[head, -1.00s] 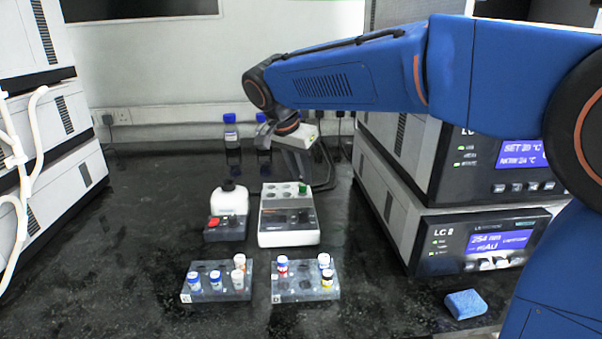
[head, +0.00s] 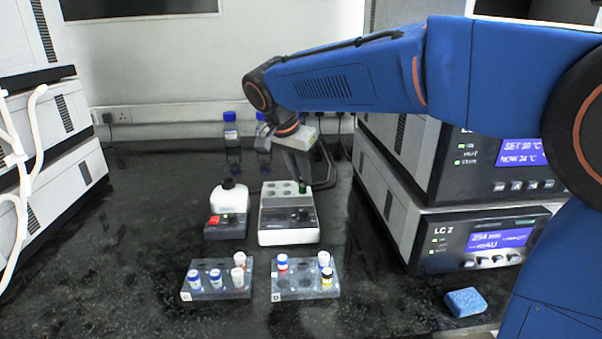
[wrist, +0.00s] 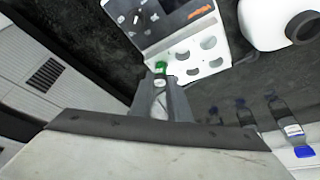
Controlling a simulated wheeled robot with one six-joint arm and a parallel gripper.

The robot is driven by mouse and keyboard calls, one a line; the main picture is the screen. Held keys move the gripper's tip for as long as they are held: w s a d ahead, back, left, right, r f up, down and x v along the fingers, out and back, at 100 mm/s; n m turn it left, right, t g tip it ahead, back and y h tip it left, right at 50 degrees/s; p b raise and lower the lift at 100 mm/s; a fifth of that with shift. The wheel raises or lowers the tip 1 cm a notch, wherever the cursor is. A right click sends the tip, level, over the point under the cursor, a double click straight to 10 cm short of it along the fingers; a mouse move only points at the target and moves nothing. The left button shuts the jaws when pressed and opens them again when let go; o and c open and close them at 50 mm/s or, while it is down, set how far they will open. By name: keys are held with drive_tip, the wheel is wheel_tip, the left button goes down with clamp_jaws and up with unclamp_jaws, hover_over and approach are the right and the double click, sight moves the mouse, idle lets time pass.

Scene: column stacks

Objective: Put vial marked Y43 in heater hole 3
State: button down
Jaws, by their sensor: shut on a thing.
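The heater (head: 289,238) is a white and grey block with a dark front panel and several round holes in its top, behind the vial racks. It also shows in the wrist view (wrist: 224,60). My gripper (wrist: 162,84) points down at the heater's back right corner and is shut on a green-capped vial (wrist: 160,66). In the head view the vial (head: 303,188) is small and dark at the right end of the hole rows. I cannot read its label. Its lower end is hidden, so I cannot tell whether it is in a hole or above one.
Two clear racks, left (head: 216,293) and right (head: 306,293), hold several vials in front. Blue-capped bottles (head: 231,130) stand behind. LC units (head: 480,245) and a blue sponge (head: 465,301) are at right.

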drive_tip(key=shift+f, duration=0.7)
idle(0.5)
drive_tip(key=c, duration=1.3)
unclamp_jaws()
drive_tip(key=shift+r, duration=3)
